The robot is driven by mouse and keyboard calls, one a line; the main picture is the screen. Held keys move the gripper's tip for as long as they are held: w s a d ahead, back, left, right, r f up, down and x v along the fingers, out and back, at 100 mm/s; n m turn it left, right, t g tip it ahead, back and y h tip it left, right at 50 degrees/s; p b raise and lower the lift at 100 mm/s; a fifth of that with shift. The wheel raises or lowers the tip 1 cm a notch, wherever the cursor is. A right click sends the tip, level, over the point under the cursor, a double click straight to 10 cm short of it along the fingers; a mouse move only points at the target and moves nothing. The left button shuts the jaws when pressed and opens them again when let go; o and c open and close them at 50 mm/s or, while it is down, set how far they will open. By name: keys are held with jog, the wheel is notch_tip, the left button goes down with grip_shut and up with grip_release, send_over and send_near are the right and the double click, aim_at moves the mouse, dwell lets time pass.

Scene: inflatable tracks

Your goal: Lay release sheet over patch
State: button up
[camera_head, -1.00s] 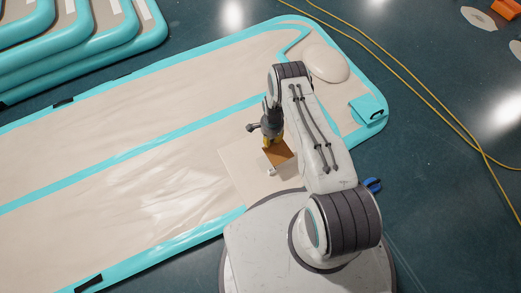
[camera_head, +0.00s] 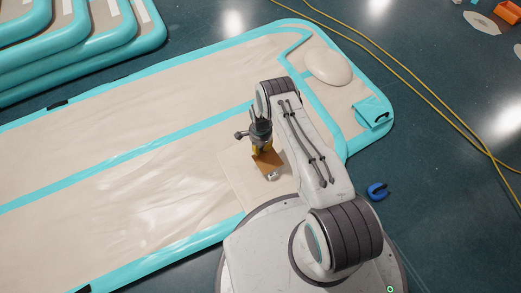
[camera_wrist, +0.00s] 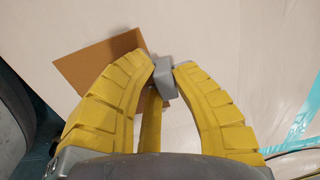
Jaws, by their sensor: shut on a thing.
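My gripper (camera_head: 264,152) has yellow fingers pointing down over the inflatable track. In the wrist view its fingertips (camera_wrist: 165,68) are closed on a small grey block (camera_wrist: 166,78). A flat brown sheet (camera_head: 267,161) lies or hangs just below the fingers; it also shows in the wrist view (camera_wrist: 92,62), left of the block. The block seems to be at the sheet's edge, but whether they are joined is unclear. A pale square patch (camera_head: 235,178) lies on the beige track under the sheet, partly hidden by my arm. Whether the sheet touches it is unclear.
The beige track (camera_head: 120,150) has teal edging. A pale rounded pad (camera_head: 328,67) and a teal folded piece (camera_head: 372,111) are at its far right end. A blue horseshoe-shaped thing (camera_head: 377,191) is on the floor. Stacked tracks (camera_head: 75,45) stand back left; yellow cables (camera_head: 430,95) run right.

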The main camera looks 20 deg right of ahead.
jog(key=shift+f+b, duration=0.45)
jog(key=shift+f, duration=0.2)
jog(key=o, duration=0.9)
jog(key=shift+r, duration=0.15)
notch_tip(320, 180, up, 29)
jog(key=n+p, duration=0.4)
jog(key=p, duration=0.2)
jog(key=s+r+n+t, duration=0.1)
jog(key=s+r+n, duration=0.4)
jog(key=r, duration=1)
jog(key=shift+s+r+n+t, duration=0.15)
jog(key=shift+s+r+n, duration=1.45)
jog(key=shift+s, duration=2.55)
jog(key=shift+s+r+n+t, duration=0.2)
jog(key=shift+s+r+n, duration=0.55)
jog(key=shift+s+r, duration=2.55)
jog(key=shift+s+r+n+t, duration=0.15)
jog(key=shift+s+r+n, duration=1)
jog(key=shift+s, duration=3.9)
